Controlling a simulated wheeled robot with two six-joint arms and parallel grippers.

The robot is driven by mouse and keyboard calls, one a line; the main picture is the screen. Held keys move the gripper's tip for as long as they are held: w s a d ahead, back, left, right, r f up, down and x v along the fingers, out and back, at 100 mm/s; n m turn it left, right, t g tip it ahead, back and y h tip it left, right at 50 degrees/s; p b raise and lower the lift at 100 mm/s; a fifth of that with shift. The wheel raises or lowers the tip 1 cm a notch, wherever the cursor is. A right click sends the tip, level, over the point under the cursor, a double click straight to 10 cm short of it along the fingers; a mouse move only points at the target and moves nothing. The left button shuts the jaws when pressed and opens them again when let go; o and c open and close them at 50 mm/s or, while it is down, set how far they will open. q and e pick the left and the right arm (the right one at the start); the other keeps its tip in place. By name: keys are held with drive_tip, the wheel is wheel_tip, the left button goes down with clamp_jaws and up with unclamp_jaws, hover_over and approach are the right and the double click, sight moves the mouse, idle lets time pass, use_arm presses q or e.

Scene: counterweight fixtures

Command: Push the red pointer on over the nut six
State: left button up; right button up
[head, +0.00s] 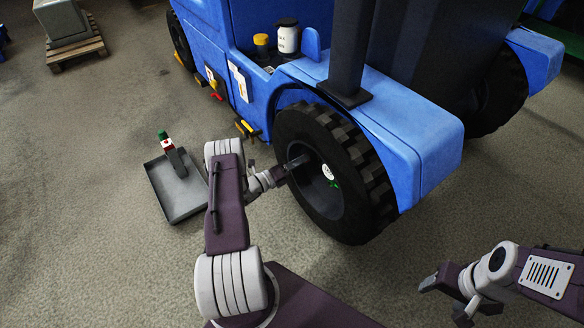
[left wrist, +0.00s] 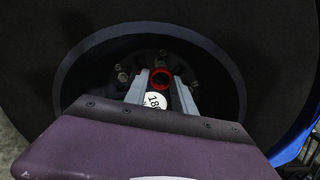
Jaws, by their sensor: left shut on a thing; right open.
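The red pointer (left wrist: 161,79) shows as a red ring between the fingertips of my left gripper (left wrist: 160,85), which is shut on it inside the wheel's dark rim. In the head view my left gripper (head: 298,161) reaches to the hub of the wheel (head: 313,193), and its fingers hide the red pointer there. Wheel nuts (left wrist: 122,76) sit around the hub. I cannot tell which is nut six, or whether the pointer touches a nut. A white numbered tag (left wrist: 154,101) is just below the pointer. My right gripper (head: 446,292) is open and empty, low at right.
A green piece (head: 335,184) sits on the hub by the white tag (head: 328,172). The blue truck body (head: 400,110) overhangs the wheel. A grey tray (head: 164,193) with a green-and-red-topped item lies on the floor at left. Floor between wheel and right arm is clear.

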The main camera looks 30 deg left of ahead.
use_arm(q)
drive_tip(key=shift+b+x, duration=0.45)
drive_tip(key=shift+x, duration=1.45)
drive_tip(key=shift+s, duration=0.1)
drive_tip(key=shift+w+d, duration=0.15)
drive_tip(key=shift+w, duration=0.3)
drive_tip(key=shift+b+x, duration=0.7)
drive_tip(key=shift+x, duration=0.8)
idle(0.4)
drive_tip(key=o, duration=1.2)
drive_tip(key=shift+c, duration=0.2)
drive_tip(key=shift+s, duration=0.1)
